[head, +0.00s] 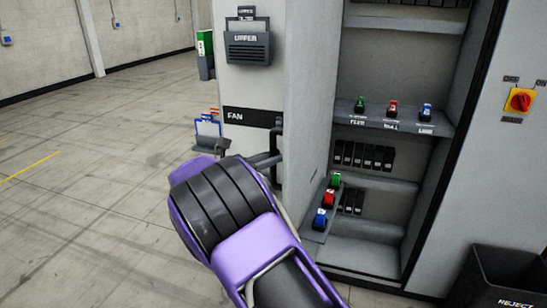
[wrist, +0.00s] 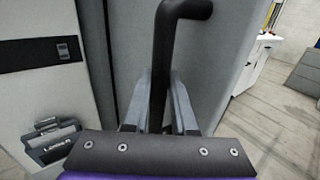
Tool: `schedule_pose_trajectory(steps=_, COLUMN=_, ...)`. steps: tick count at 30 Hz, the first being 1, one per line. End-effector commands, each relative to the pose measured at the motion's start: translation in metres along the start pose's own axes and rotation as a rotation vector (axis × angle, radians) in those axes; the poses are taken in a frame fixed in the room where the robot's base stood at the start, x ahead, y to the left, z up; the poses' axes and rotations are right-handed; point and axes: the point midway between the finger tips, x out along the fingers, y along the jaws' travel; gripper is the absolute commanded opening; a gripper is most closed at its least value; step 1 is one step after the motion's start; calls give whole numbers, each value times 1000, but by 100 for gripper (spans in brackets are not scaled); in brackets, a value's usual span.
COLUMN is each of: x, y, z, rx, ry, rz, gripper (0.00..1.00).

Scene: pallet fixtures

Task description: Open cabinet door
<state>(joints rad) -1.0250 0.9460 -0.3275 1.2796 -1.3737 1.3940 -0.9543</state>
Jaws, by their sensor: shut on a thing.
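The cabinet (head: 384,20) stands at right in the head view with its interior open to view. A pale grey door panel (head: 308,100) stands at the left of the opening; how far it is swung is hard to tell. My gripper (head: 270,158) is beside this panel, below the FAN label. In the wrist view, the black bar handle (wrist: 181,10) runs between the two fingers of my gripper (wrist: 160,105), which are shut on it. The grey panel (wrist: 225,40) is behind the handle. In the head view, my arm partly hides the gripper and lower panel.
Shelves inside the cabinet hold coloured switches (head: 391,109) and black modules (head: 364,157). A yellow and red rotary switch (head: 520,100) is on the right wall. A black reject bin (head: 505,275) stands at lower right. Open floor (head: 90,170) lies to the left.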

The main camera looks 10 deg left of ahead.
Motion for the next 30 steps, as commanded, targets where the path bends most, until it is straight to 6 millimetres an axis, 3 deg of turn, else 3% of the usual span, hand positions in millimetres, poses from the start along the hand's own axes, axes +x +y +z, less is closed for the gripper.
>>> schedule_pose_trajectory(steps=5, x=-3, y=0, z=-6, rx=-6, ry=10, rz=3, gripper=0)
schedule_pose_trajectory(steps=6, x=-3, y=0, z=-6, rx=-6, ry=10, rz=3, gripper=26)
schedule_pose_trajectory(steps=11, x=-2, y=0, z=-4, rx=-4, ry=7, rz=2, gripper=55)
schedule_pose_trajectory(steps=22, x=-6, y=0, z=-2, rx=-1, ry=3, rz=3, gripper=55)
schedule_pose_trajectory(steps=26, x=-24, y=1, z=-2, rx=0, ry=3, rz=6, gripper=55)
schedule_pose_trajectory(steps=30, x=-55, y=1, z=-2, rx=0, ry=3, rz=6, gripper=55)
